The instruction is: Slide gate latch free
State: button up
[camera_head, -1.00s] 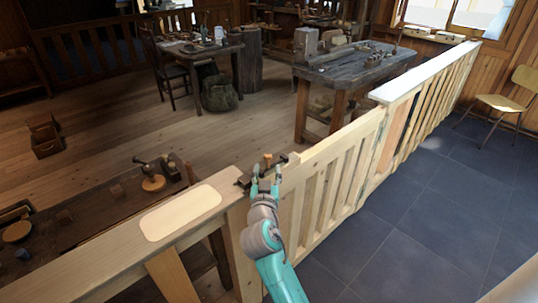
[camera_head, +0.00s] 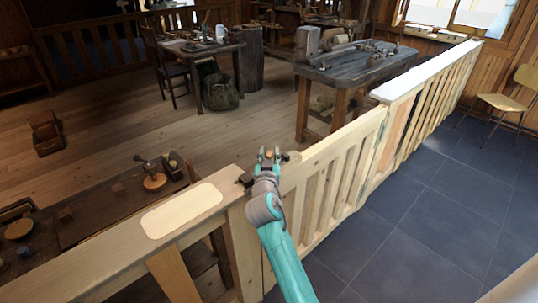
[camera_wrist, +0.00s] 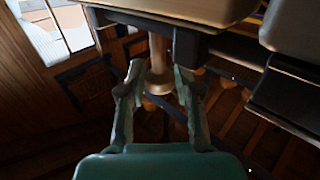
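The gate (camera_head: 325,180) is light slatted wood and stands in line with the post beside it. The latch is a dark metal bolt (camera_head: 245,181) at the top of the joint between post and gate. Its small wooden knob (camera_head: 268,154) shows between the fingertips of my gripper (camera_head: 269,151). In the wrist view the knob (camera_wrist: 160,78) hangs from a dark bar (camera_wrist: 150,20), with a finger on each side. Gaps show beside the knob, so my gripper looks open around it. My wrist hides part of the bolt in the head view.
A wooden rail with a pale panel (camera_head: 183,209) runs left of the gate. A dark workbench (camera_head: 105,208) stands behind that rail. Beyond the gate is open plank floor with a worktable (camera_head: 362,65). A chair (camera_head: 507,98) stands on the tiled floor at right.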

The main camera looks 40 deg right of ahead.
grip_shut()
jog(key=shift+d, duration=2.4)
jog(key=o, duration=0.6)
grip_release()
jog(key=shift+d, duration=0.15)
jog(key=shift+w, duration=0.1)
jog(key=v, duration=1.2)
jog(key=shift+f, duration=0.1)
